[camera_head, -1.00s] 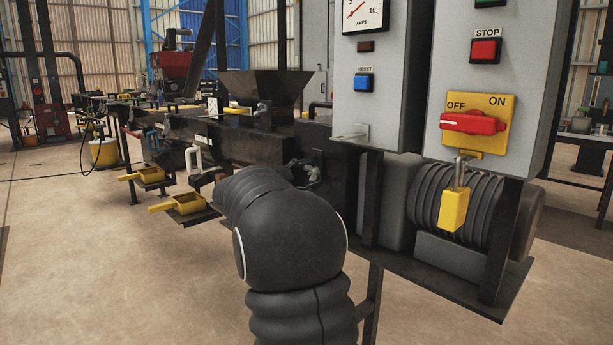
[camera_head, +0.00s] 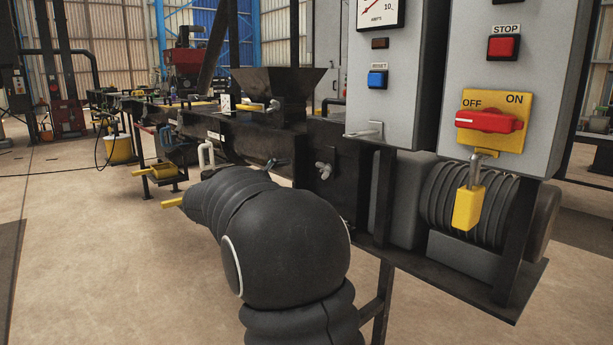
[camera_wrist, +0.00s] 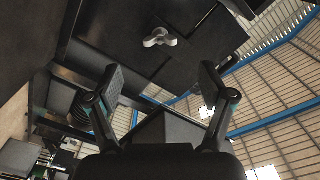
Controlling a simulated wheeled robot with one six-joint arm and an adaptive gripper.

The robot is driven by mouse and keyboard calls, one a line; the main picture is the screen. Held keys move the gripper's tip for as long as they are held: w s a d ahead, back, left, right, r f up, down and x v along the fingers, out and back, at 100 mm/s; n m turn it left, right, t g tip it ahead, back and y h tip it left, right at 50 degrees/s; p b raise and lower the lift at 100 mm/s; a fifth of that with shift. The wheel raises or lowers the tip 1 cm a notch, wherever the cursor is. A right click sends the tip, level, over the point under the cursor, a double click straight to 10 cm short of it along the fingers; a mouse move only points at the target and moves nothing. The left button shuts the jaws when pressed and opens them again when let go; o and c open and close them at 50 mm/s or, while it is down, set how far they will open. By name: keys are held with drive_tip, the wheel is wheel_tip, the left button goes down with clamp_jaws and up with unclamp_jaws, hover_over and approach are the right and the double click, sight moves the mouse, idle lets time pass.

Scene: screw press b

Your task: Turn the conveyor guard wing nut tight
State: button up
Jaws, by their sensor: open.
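A grey metal wing nut (camera_head: 325,170) sits on the dark upright guard panel (camera_head: 342,192) of the press, below the grey control boxes. In the wrist view the wing nut (camera_wrist: 160,38) shows beyond the fingers, near the top middle, with its wings lying roughly across the picture. My gripper (camera_wrist: 166,82) is open and empty, its two fingers wide apart, and does not touch the nut.
Grey control boxes (camera_head: 400,105) stand right of the panel, with a red switch (camera_head: 490,121) and a yellow padlock (camera_head: 468,207). A metal latch (camera_head: 364,131) juts from the box. A hopper (camera_head: 277,88) stands behind the panel. The floor at left is open.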

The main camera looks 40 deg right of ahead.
drive_tip(key=shift+s+a, duration=0.15)
drive_tip(key=shift+a, duration=1.25)
